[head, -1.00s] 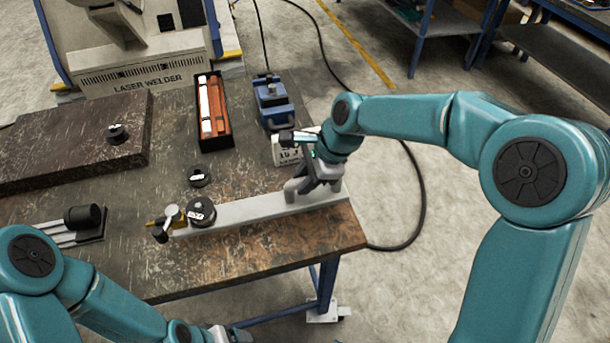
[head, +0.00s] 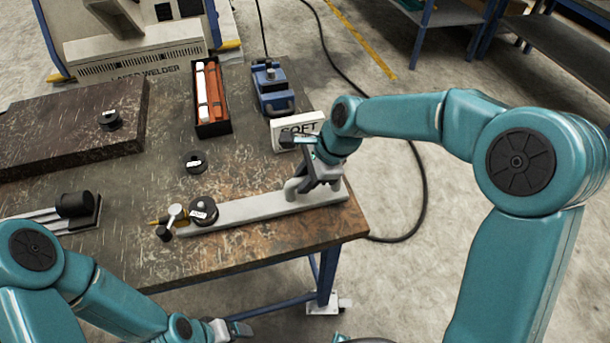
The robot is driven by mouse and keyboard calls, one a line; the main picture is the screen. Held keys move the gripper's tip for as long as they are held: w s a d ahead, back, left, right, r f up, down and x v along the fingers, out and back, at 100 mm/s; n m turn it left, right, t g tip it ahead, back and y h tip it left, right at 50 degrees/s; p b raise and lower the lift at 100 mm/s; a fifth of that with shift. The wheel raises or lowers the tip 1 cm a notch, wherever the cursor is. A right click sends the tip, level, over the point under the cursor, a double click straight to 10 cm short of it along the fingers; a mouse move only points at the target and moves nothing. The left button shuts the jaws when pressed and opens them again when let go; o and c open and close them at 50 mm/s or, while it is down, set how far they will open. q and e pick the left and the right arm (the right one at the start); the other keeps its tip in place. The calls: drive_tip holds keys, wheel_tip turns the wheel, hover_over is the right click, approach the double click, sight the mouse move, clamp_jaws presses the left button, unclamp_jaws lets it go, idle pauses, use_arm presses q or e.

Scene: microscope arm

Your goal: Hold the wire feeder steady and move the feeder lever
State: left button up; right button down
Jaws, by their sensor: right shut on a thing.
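The wire feeder appears to be the long pale grey bar (head: 245,208) lying near the front edge of the bench.
A white box marked SOFT (head: 294,131) stands behind my right gripper, beside a blue device (head: 272,91). A black tray (head: 212,128) holds orange and white rods. A small black disc (head: 195,161) lies behind the feeder. A black cylinder (head: 75,205) on a grey fixture is at left.

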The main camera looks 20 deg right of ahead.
use_arm(q)
drive_tip(key=shift+f, duration=0.25)
idle(0.8)
idle(0.9)
clamp_jaws()
wheel_tip(320, 180, up, 34)
drive_tip(key=m+t+h, duration=0.3)
drive_tip(key=m, duration=0.3)
hover_over(170, 221)
drive_tip(key=s+a, duration=0.6)
drive_tip(key=a, duration=0.4)
drive_tip(key=x, duration=0.9)
drive_tip(key=shift+w+a+f, duration=0.1)
drive_tip(key=shift+w+f, duration=0.15)
drive_tip(key=shift+f, duration=0.1)
